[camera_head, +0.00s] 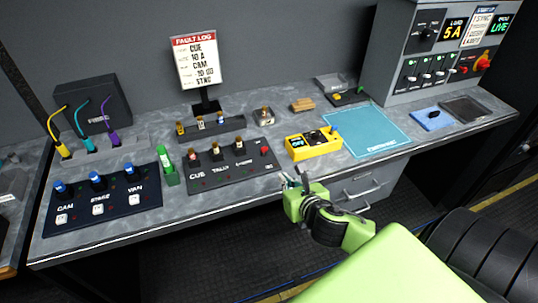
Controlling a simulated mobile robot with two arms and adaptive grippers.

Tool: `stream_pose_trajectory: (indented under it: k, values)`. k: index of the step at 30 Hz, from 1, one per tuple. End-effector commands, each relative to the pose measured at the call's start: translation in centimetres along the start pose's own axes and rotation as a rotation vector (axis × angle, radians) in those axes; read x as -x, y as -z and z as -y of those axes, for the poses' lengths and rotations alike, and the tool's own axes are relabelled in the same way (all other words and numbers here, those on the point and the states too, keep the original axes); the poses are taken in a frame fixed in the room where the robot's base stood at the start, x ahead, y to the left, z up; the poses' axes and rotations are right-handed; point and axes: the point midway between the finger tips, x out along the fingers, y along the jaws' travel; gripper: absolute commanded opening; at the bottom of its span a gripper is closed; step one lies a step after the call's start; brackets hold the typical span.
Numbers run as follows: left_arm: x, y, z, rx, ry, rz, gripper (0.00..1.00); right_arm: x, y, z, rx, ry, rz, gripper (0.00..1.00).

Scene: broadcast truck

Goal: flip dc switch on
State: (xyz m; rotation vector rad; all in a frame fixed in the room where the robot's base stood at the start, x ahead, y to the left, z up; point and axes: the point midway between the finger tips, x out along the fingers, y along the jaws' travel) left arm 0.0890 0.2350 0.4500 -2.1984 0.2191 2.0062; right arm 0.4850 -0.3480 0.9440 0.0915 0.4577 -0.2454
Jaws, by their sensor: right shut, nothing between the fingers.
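The grey power cabinet (393,49) stands at the back right of the bench. Its front carries a row of small toggle switches (426,76) with lit dots, a dark rotary knob (427,34) and a red knob (484,62) at the right end. The labels by the toggles are too small to read, so I cannot tell which one is the DC switch or its position. My right gripper (293,180) is green and dark, shut and empty. It is in front of the bench edge, well left of and below the cabinet. My left gripper is not in view.
A yellow meter box (314,143) and a blue mat (367,131) lie on the bench (285,112). A CUE/TALLY panel (231,172) and a CAM/STAGE/VAN panel (102,207) are to the left. A blue tray (433,122) sits below the cabinet. A drawer unit (366,184) is under the bench.

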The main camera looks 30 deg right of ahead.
Motion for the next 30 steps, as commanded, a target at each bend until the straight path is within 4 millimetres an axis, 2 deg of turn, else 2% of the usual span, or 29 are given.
stream_pose_trajectory:
  k: [16,20,30]
  values:
    - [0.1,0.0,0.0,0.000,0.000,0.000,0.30,-0.4,-0.6,-0.1,0.039,-0.005,0.011,0.00]
    - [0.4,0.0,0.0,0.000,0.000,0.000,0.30,-1.9,-0.6,-0.1,0.036,-0.004,0.011,0.00]
    - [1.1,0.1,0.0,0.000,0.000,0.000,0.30,-7.6,-0.7,-0.1,0.035,-0.003,0.010,0.00]
